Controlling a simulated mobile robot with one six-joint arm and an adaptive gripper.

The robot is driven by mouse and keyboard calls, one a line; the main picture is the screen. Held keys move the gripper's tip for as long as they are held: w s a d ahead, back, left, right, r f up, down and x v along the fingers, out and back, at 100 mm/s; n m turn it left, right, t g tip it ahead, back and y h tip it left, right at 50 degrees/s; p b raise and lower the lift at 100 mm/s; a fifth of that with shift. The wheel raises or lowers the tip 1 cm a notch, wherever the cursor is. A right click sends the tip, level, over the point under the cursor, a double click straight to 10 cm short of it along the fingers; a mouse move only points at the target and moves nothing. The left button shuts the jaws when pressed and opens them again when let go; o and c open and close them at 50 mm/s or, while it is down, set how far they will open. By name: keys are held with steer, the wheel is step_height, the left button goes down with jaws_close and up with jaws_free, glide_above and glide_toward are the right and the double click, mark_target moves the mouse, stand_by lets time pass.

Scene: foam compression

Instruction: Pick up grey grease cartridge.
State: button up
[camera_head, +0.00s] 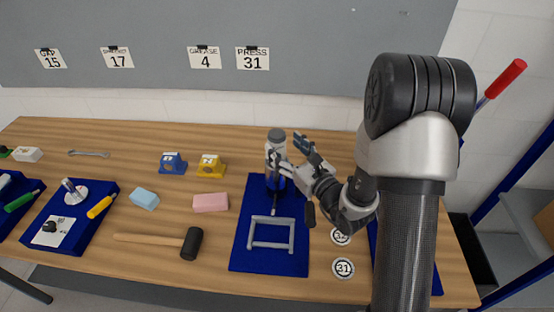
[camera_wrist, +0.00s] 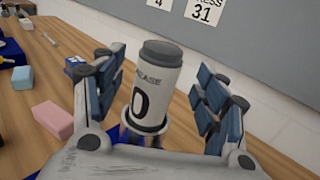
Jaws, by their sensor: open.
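The grey grease cartridge (camera_head: 276,146) stands upright at the back end of a blue mat (camera_head: 240,262). It has a dark grey cap and a pale label. In the wrist view the cartridge (camera_wrist: 155,88) stands between the two blue-padded fingers, with gaps showing on both sides. My gripper (camera_head: 290,150) is open around it in the head view, coming from the right.
A grey frame (camera_head: 271,233) lies on the mat in front of the cartridge. A pink block (camera_head: 210,202), a yellow block (camera_head: 210,166) and a mallet (camera_head: 190,243) lie to the left. Round number discs (camera_head: 343,268) lie right of the mat. The grey board (camera_head: 240,60) stands behind the bench.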

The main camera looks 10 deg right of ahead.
steer(key=x, duration=0.4)
steer(key=shift+w+a+r, duration=0.1)
steer(key=shift+w+r, duration=0.05)
steer(key=shift+w, duration=0.05)
steer(key=shift+c, duration=0.2)
steer(key=c, duration=1.2)
